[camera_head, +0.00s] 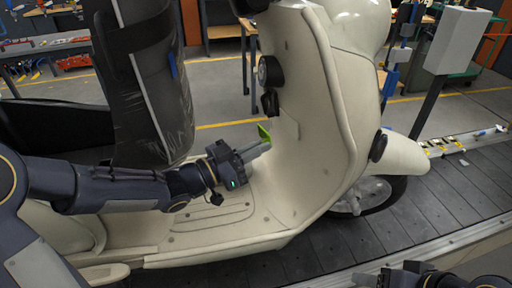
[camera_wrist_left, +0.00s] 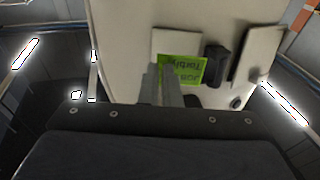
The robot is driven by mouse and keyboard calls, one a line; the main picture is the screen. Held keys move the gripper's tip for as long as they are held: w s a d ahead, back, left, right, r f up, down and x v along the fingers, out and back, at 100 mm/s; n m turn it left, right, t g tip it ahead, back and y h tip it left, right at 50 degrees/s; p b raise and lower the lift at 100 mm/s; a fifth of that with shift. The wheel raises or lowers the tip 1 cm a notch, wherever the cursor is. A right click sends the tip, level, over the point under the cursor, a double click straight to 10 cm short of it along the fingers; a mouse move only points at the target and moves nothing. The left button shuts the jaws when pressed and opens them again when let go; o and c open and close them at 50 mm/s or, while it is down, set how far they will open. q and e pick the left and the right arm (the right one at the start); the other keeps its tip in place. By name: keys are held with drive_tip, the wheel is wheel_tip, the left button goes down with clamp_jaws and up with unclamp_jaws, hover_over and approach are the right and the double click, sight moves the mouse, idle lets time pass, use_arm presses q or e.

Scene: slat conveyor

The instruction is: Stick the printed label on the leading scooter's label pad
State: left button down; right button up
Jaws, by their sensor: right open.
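The cream scooter (camera_head: 335,110) stands upright on the slat conveyor. My left gripper (camera_head: 262,147) is over its footboard, pointing at the inner face of the leg shield. It is shut on the bright green printed label (camera_head: 264,134). In the left wrist view the label (camera_wrist_left: 188,70) with dark printing sticks out from the fingers (camera_wrist_left: 163,84). A pale, slightly raised square (camera_wrist_left: 176,40), which looks like the label pad, shows just behind the label, partly covered by it. I cannot tell whether they touch. My right gripper (camera_head: 418,276) is open at the bottom edge, partly cut off.
A dark block (camera_wrist_left: 214,64) and another pale plate (camera_wrist_left: 252,56) sit right of the label in the left wrist view. A black seat-like part (camera_head: 150,85) rises left of my left gripper. The conveyor slats (camera_head: 420,205) are bare at right, beside a pale post-mounted box (camera_head: 457,40).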

sight(294, 131)
use_arm(q)
drive_tip(key=shift+w+d+r, duration=0.15)
drive_tip(key=shift+w+d, duration=0.15)
drive_tip(key=shift+d, duration=0.25)
drive_tip(key=shift+p+x, duration=0.35)
drive_tip(key=shift+x, duration=1.95)
drive_tip(key=shift+b, duration=0.85)
drive_tip(key=shift+w+d, duration=0.2)
drive_tip(key=shift+d, duration=0.1)
idle(1.1)
idle(0.9)
drive_tip(key=c, duration=2.1)
unclamp_jaws()
drive_tip(key=o, duration=0.5)
drive_tip(key=shift+o, duration=0.6)
drive_tip(key=o, duration=0.3)
